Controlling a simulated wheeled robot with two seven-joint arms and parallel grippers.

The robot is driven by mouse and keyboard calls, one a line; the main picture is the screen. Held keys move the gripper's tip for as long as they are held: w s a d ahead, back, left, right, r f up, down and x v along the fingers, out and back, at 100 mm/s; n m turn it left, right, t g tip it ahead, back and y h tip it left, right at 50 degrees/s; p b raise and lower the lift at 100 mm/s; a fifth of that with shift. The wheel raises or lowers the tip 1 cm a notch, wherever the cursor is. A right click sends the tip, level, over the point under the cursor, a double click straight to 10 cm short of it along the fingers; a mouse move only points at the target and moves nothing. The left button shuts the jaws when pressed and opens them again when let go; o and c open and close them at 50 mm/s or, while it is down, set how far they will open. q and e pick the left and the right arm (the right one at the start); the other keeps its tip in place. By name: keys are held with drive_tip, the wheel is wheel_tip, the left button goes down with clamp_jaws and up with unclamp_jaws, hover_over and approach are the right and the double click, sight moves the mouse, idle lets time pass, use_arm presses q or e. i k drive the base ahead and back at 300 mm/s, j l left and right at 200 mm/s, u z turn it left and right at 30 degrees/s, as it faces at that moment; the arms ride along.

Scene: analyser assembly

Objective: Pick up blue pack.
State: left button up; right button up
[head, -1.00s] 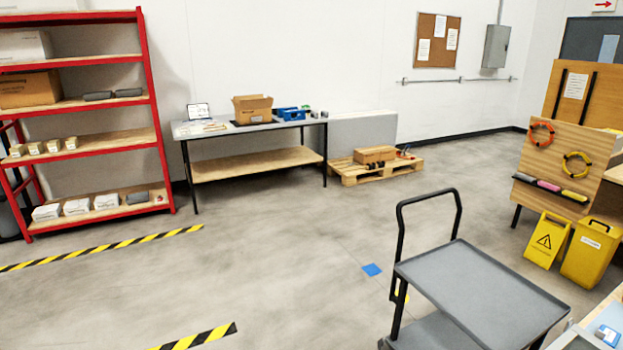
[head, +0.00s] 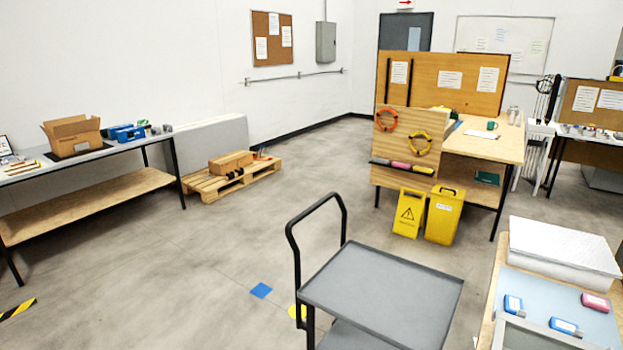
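Two small blue packs with white labels lie on a light blue mat (head: 545,291) on the table at the lower right. One blue pack (head: 513,305) is near the mat's left side, and the other blue pack (head: 565,327) is nearer to me. A similar pink pack (head: 595,302) lies to their right. Neither of my grippers is in view.
A grey cart (head: 385,290) with a black handle stands left of the packs' table. A grey tray-like object (head: 530,337) and a white stack (head: 562,252) flank the mat. Yellow bin (head: 444,215) and warning sign (head: 408,213) stand beyond.

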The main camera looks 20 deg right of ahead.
sight(568, 328)
drive_tip(key=i+z, duration=0.1)
drive_tip(key=z, duration=0.3)
drive_tip(key=i+z, duration=0.15)
drive_tip(key=z, duration=0.3)
drive_tip(key=i+j+z, duration=0.1)
drive_tip(key=z, duration=0.3)
drive_tip(key=i+j+z, duration=0.1)
drive_tip(key=z, duration=0.35)
drive_tip(key=i+j+z, duration=0.1)
drive_tip(key=z, duration=0.3)
drive_tip(key=j+z, duration=0.2)
drive_tip(key=z, duration=0.25)
